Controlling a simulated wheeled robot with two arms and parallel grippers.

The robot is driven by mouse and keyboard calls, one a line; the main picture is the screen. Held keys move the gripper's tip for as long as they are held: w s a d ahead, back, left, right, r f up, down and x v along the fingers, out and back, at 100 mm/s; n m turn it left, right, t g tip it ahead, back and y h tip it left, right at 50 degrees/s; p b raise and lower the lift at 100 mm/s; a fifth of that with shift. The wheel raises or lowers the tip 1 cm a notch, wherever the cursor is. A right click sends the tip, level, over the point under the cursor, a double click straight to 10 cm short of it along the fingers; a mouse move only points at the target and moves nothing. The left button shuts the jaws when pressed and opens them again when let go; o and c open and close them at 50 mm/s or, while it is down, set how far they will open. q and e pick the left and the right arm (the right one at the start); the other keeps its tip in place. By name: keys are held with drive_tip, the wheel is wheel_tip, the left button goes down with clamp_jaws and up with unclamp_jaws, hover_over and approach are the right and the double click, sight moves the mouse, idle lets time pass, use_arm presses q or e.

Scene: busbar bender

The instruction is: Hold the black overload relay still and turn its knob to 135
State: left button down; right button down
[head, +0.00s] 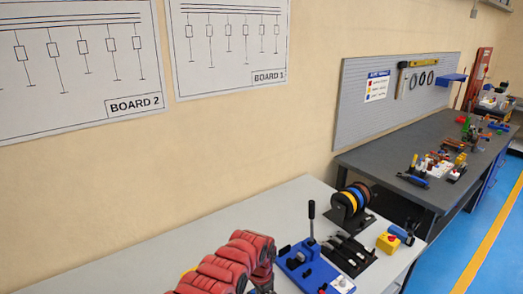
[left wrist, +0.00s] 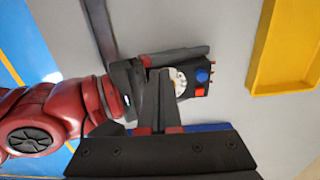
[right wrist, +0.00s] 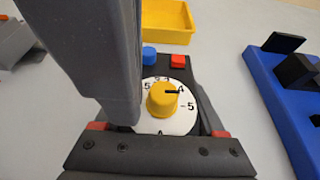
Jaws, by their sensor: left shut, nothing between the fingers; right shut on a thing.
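The black overload relay (right wrist: 200,85) has a white dial, a yellow knob (right wrist: 162,100), and a blue and a red button. It also shows in the left wrist view (left wrist: 197,80). My right gripper (left wrist: 170,70) is shut on the relay, with a finger along its side. The knob's black pointer mark faces right; the small dial numbers are hard to read for certain. My left gripper (left wrist: 158,72) is shut and empty, its fingertips beside the dial. It covers the dial's left part in the right wrist view (right wrist: 100,60). The head view shows neither gripper nor the relay.
A yellow bin (right wrist: 168,22) stands behind the relay. A blue base with black blocks (right wrist: 290,75) lies to the right. In the head view, a blue lever device (head: 308,266), cable spools (head: 352,203) and a yellow box (head: 388,243) share the light table (head: 150,262).

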idle(0.4)
use_arm(q)
drive_tip(key=shift+s+a, duration=0.25)
drive_tip(key=shift+s, duration=0.1)
wheel_tip(320, 180, up, 6)
idle(0.5)
use_arm(e)
unclamp_jaws()
drive_tip(key=shift+s, duration=0.1)
